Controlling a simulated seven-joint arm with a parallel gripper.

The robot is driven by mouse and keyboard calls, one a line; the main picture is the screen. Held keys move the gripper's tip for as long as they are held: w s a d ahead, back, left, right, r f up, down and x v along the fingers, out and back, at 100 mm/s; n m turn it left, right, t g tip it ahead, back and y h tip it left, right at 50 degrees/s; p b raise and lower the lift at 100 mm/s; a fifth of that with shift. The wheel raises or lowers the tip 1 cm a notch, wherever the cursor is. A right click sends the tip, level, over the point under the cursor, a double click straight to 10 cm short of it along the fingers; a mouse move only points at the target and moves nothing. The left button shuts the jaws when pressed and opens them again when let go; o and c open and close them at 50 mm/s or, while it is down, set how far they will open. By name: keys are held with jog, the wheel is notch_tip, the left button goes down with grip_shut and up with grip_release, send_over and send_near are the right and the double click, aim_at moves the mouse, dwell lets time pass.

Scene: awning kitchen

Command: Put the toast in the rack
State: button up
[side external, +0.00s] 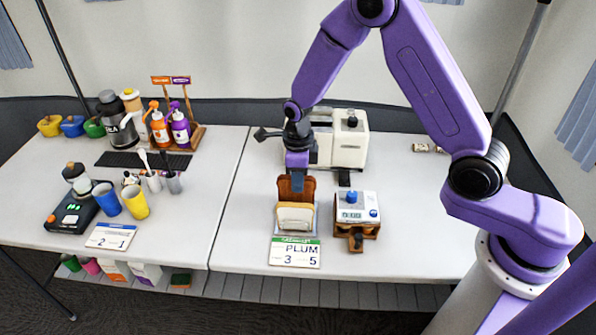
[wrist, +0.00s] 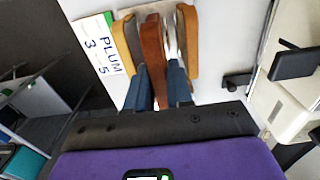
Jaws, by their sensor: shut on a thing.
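My gripper (side external: 298,184) points down over the rack area and is shut on a dark brown slice of toast (side external: 297,190). In the wrist view, my blue fingers (wrist: 158,86) lie on both sides of this dark toast (wrist: 152,50), which is upright. A lighter slice (side external: 295,216) stands in front of it in the side view. In the wrist view, lighter tan slices flank it on the left (wrist: 127,38) and right (wrist: 188,38).
A PLUM 3 5 card (side external: 295,253) lies in front of the rack. A cream machine (side external: 340,140) stands behind. The white table (side external: 235,225) is clear left of the rack.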

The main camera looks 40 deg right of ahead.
jog(key=shift+f, duration=2.5)
jog(key=o, duration=1.1)
jog(key=shift+r, duration=0.15)
jog(key=shift+r, duration=3.4)
